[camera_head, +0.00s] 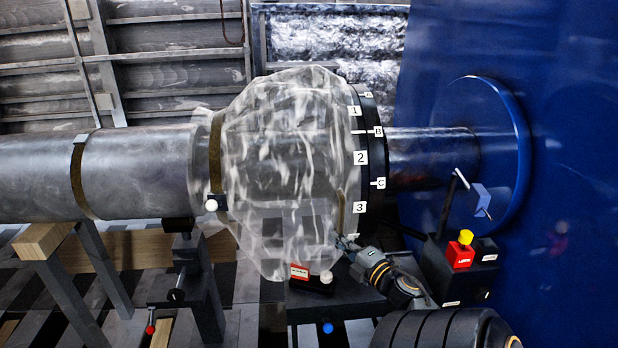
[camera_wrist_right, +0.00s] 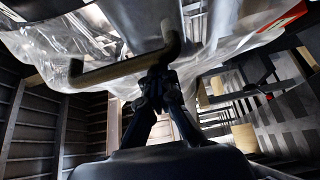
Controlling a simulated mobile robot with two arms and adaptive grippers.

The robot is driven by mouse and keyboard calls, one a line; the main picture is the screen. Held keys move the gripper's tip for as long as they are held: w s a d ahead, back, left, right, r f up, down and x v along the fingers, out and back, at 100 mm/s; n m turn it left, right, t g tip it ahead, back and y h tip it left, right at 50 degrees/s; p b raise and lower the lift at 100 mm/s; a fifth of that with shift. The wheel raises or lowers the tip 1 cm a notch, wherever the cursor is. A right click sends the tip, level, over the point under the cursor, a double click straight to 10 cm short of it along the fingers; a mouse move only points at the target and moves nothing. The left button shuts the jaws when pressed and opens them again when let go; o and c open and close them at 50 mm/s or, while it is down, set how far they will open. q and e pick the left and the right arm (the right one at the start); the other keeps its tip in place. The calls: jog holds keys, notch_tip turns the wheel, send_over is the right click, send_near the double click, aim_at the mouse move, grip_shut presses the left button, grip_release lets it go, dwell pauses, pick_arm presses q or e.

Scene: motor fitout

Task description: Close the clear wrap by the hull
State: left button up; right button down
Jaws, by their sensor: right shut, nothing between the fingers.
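The clear wrap (camera_head: 285,165) bulges around the metal shaft, wrinkled and hanging lower at the bottom. Its right edge lies by a black ring (camera_head: 372,165) with number and letter tags, on the side of the blue hull (camera_head: 570,150). My right gripper (camera_head: 345,243) is at the lower right edge of the wrap. In the right wrist view the fingers (camera_wrist_right: 158,82) are together and empty, just under a tan bent bar (camera_wrist_right: 125,66) at the edge of the wrap (camera_wrist_right: 95,40). I cannot tell whether they touch it. My left gripper is not in view.
A tan band (camera_head: 216,150) circles the wrap's left end, with a white knob (camera_head: 211,205) beside it. A red box with a yellow button (camera_head: 461,250) stands to the right of my arm. A small red-labelled block (camera_head: 308,277) sits below the wrap. A black stand (camera_head: 184,255) supports the shaft.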

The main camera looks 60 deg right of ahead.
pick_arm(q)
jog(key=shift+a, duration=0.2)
pick_arm(e)
jog(key=s+d, duration=0.2)
jog(key=shift+s, duration=0.3)
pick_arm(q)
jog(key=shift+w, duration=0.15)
